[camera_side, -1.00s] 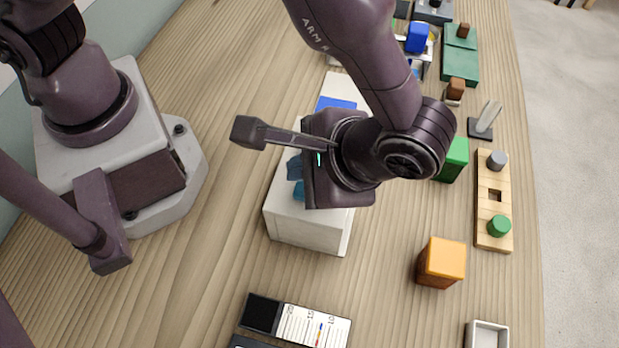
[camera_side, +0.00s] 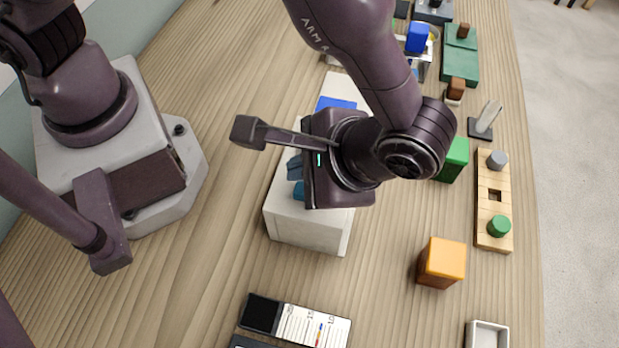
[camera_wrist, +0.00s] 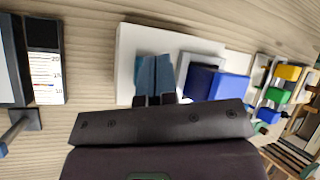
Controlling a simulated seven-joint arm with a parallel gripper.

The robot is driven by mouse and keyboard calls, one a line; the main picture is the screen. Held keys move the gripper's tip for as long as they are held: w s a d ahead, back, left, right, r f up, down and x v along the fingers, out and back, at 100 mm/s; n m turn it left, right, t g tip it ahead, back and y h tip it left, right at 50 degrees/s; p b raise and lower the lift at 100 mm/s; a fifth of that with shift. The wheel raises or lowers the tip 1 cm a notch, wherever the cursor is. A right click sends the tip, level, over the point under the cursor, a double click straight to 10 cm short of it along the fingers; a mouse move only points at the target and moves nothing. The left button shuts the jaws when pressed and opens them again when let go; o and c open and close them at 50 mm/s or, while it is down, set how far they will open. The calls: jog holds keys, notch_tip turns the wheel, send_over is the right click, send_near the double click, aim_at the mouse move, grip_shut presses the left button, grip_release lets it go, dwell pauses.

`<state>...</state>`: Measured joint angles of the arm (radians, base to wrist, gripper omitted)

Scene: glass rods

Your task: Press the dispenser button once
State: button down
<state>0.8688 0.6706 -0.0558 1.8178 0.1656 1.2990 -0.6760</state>
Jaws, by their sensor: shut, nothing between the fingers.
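The dispenser appears to be the white box (camera_side: 307,230) under my gripper in the side view; its white top (camera_wrist: 126,62) also shows in the wrist view. My gripper (camera_side: 296,178) is shut and empty, its blue fingers pointing down over the box. In the wrist view the shut fingertips (camera_wrist: 155,72) lie over the white top. I cannot tell whether they touch it. No button can be made out; the fingers and hand hide part of the top.
A blue block (camera_side: 336,103) is beyond the box. A scale card (camera_side: 312,326) lies in front, also at left in the wrist view (camera_wrist: 44,75). An orange cube (camera_side: 442,262), a green block (camera_side: 454,160) and a wooden peg board (camera_side: 493,207) stand right. Bare table lies left of the box.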

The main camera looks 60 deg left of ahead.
jog(key=shift+f, duration=0.15)
dwell(0.3)
jog(key=shift+f, duration=0.3)
jog(key=shift+f, duration=0.7)
dwell(0.7)
jog(key=shift+r, duration=1.15)
jog(key=shift+r, duration=0.1)
jog(key=shift+r, duration=2.4)
